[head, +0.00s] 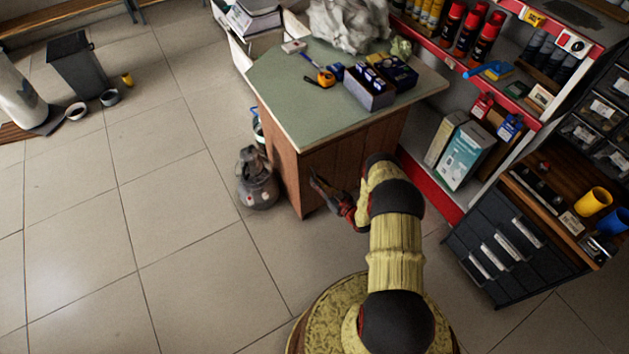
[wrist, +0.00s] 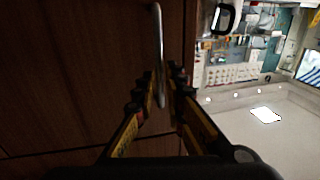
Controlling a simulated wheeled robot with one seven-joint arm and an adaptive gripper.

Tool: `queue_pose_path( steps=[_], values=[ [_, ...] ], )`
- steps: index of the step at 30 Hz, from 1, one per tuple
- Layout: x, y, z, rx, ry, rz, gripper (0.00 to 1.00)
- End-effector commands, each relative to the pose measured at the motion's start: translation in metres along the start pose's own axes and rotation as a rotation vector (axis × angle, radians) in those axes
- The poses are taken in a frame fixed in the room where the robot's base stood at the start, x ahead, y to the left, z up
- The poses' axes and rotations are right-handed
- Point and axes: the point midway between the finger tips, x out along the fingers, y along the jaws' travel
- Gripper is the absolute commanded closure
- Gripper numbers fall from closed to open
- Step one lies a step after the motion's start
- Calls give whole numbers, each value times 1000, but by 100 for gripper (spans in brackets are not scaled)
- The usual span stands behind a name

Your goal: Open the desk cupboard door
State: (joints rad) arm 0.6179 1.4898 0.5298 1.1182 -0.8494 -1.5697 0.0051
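The desk (head: 330,165) has a green top and a brown wooden body. The cupboard door (wrist: 80,70) is a dark wood panel filling the left of the wrist view and looks closed. Its metal bar handle (wrist: 158,40) runs up the picture near the door's right edge. My gripper (head: 318,182) is at the desk's wooden front in the head view. Exact finger contact is hard to see in the dark picture.
A dark grey canister (head: 257,180) stands on the floor left of the desk. Shelving with a red edge (head: 430,185) and a dark drawer unit (head: 505,240) stand to the right. Boxes (head: 370,90) and a tape measure lie on the desk top. The tiled floor to the left is largely clear.

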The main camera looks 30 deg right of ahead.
Motion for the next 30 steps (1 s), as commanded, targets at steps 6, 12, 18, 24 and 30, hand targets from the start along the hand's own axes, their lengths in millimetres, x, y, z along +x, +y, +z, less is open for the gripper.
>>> queue_pose_path(
  steps=[6,12,18,24,30],
  values=[
    [18,0,1,-1,-1,0,88],
    [20,0,0,0,-1,1,88],
    [20,0,0,0,-1,1,94],
    [20,0,0,0,-1,1,100],
    [19,0,0,0,-2,1,100]
  ],
)
